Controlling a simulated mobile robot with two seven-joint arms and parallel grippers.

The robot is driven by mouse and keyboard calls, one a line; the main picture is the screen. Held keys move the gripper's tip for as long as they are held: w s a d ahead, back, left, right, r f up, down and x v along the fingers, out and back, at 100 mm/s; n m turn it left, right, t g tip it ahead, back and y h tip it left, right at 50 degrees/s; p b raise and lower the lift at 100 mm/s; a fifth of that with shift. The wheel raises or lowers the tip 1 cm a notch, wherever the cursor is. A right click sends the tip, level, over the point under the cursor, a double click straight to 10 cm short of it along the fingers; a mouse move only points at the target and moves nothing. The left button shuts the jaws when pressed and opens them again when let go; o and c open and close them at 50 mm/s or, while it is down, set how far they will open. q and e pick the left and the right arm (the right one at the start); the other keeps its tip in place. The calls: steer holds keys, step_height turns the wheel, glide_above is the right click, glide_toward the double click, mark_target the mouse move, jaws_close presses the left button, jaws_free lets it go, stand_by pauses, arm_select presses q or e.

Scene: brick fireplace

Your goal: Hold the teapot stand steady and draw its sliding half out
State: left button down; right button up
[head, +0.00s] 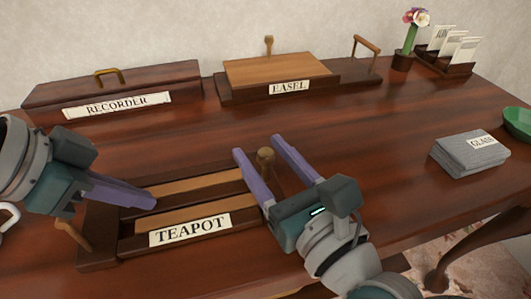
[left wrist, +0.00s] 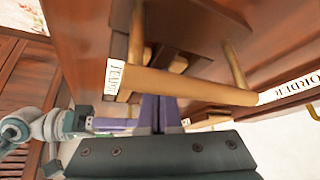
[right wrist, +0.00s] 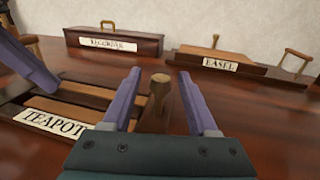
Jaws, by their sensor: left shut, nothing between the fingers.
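The teapot stand (head: 97,247) is dark wood with lighter slats and a TEAPOT label (head: 190,229), lying on the table's near side. A wooden bar handle (head: 72,235) is at its left end, partly hidden by my left arm. My left gripper (head: 152,199) is shut and empty over the left part of the stand. In the left wrist view its fingers are close to the bar handle (left wrist: 185,86); I cannot tell whether they touch. My right gripper (head: 258,146) is open, its fingers either side of the upright wooden knob (head: 265,157). The right wrist view shows this knob (right wrist: 159,92) between the fingers, apart from both.
A RECORDER box (head: 150,84) and an EASEL stand (head: 350,72) are at the back. A flower vase (head: 402,62) and a card rack (head: 455,68) stand at the back right. A folded grey cloth (head: 468,158) and a green bowl (head: 519,122) lie right. The table's middle is clear.

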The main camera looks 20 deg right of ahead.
jaws_close()
stand_by(1.3)
